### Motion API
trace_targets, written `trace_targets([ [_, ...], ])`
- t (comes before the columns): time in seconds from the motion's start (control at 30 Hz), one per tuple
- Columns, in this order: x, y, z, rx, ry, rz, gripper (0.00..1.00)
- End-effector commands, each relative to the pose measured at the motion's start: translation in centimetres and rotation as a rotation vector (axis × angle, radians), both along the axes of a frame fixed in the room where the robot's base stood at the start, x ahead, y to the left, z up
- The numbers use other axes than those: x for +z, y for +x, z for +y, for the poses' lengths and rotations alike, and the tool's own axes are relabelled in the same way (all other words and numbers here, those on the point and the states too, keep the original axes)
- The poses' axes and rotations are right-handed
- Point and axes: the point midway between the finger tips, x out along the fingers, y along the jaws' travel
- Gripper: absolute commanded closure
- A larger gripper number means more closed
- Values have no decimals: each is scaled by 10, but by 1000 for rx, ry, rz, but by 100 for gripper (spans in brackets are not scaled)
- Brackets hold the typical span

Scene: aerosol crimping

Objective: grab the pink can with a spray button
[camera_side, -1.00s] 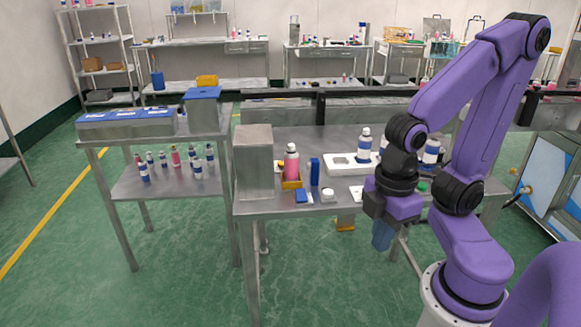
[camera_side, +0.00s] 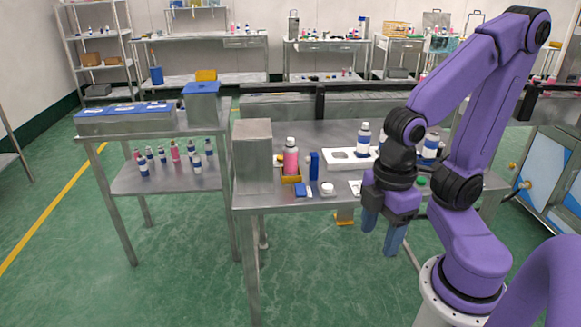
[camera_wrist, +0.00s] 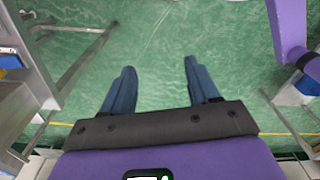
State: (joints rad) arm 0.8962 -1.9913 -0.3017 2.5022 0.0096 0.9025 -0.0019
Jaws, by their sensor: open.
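A pink can (camera_side: 290,158) with a white cap or button on top stands upright in a small yellow holder (camera_side: 291,179) on the metal work table, beside a tall grey box. My gripper (camera_side: 384,236) points down in front of the table's front edge, to the right of the pink can and clear of it. Its two blue fingers are spread apart with nothing between them. In the wrist view my gripper (camera_wrist: 160,82) is also open and empty over the green floor, and the pink can does not show there.
The grey box (camera_side: 252,157) stands left of the can and a blue upright piece (camera_side: 314,165) right of it. A white tray (camera_side: 340,154) holds a blue-and-white can (camera_side: 364,139). A side table (camera_side: 165,182) with several small bottles on its lower shelf stands to the left.

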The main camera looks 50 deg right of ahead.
Motion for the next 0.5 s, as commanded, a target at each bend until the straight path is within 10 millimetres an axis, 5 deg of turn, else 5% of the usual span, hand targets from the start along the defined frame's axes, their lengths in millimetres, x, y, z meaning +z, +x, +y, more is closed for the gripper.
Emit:
trace_targets([
  [0.27, -11, 35, 51, -218, 255, 4, 40],
  [0.5, -15, 124, 77, -586, 516, -156, 40],
])
